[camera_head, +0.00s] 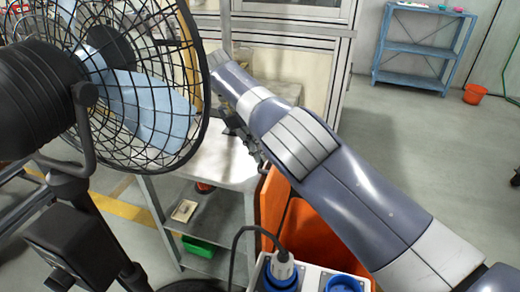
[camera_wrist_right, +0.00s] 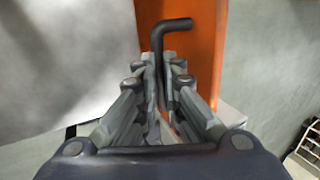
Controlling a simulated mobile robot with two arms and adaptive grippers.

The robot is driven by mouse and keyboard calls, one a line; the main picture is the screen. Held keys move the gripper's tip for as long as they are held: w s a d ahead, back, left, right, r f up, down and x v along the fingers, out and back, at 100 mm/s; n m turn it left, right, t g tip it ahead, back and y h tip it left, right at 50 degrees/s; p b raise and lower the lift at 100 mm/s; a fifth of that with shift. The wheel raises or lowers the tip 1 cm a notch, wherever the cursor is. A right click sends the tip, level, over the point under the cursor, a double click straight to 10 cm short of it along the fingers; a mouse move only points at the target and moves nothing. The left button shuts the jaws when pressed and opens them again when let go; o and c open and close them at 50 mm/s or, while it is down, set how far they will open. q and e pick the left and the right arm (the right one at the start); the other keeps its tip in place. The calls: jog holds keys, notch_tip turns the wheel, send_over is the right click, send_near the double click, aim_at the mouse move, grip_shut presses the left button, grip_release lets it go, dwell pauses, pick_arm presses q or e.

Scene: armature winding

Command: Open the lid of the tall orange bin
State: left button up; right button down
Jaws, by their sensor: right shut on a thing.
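The tall orange bin (camera_head: 322,238) stands at the lower middle of the head view, partly hidden behind my right arm. A steep orange panel (camera_head: 272,205), which looks like its raised lid, stands at its left side. In the right wrist view the orange lid (camera_wrist_right: 205,50) fills the top middle, with a black bent handle (camera_wrist_right: 172,25). My right gripper (camera_wrist_right: 166,75) is shut on the handle's straight part; the bent end sticks out past the fingertips. In the head view this gripper (camera_head: 244,135) is beside the panel's upper end, partly hidden by my forearm. My left gripper is out of view.
A large black caged fan (camera_head: 125,85) fills the left. A metal shelf table (camera_head: 212,160) stands beside the bin. A white unit with blue sockets (camera_head: 312,275) is in front. A blue shelf (camera_head: 420,50) and a small orange bucket (camera_head: 475,94) stand beyond open floor.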

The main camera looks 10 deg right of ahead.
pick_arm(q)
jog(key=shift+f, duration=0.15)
pick_arm(e)
jog(key=shift+s+f, duration=0.2)
jog(key=shift+f, duration=0.4)
jog(key=shift+s+f, duration=0.2)
jog(key=shift+f, duration=0.35)
jog(key=c, duration=1.8)
grip_release()
jog(key=shift+d, duration=0.1)
jog(key=shift+o, duration=0.7)
jog(key=shift+w+d+f+g, duration=0.1)
jog(key=shift+w+f+g, duration=0.1)
jog(key=shift+g, duration=0.1)
jog(key=shift+w+d+f, duration=0.1)
jog(key=shift+w+f, duration=0.05)
jog(key=shift+w, duration=0.1)
jog(key=shift+r, duration=0.2)
jog(key=shift+s+r, duration=0.2)
jog(key=shift+r, duration=0.05)
jog(key=shift+w, duration=0.1)
